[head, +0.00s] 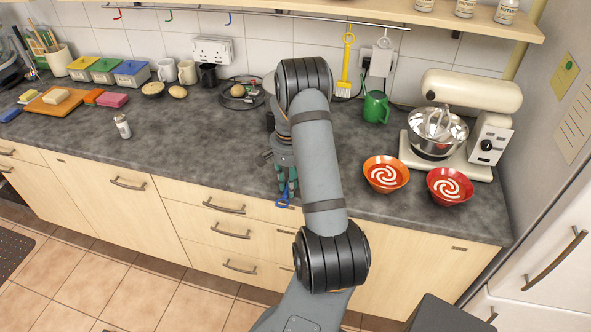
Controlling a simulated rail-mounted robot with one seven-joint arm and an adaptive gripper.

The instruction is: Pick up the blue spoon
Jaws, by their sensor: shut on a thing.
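My gripper (287,190) points down at the front edge of the counter, just left of my forearm. Its fingers are shut on a small blue piece, the blue spoon (284,204), which shows at the fingertips by the counter's front edge. Only a little of the spoon is visible. The rest is hidden by the fingers or too small to make out, and I cannot tell whether it touches the counter.
Orange (386,174) and red (450,186) bowls and a stand mixer (440,133) stand right of my arm. A green watering can (376,107) is behind. A white shaker (122,126) stands left. The dark counter (200,150) is clear between shaker and gripper.

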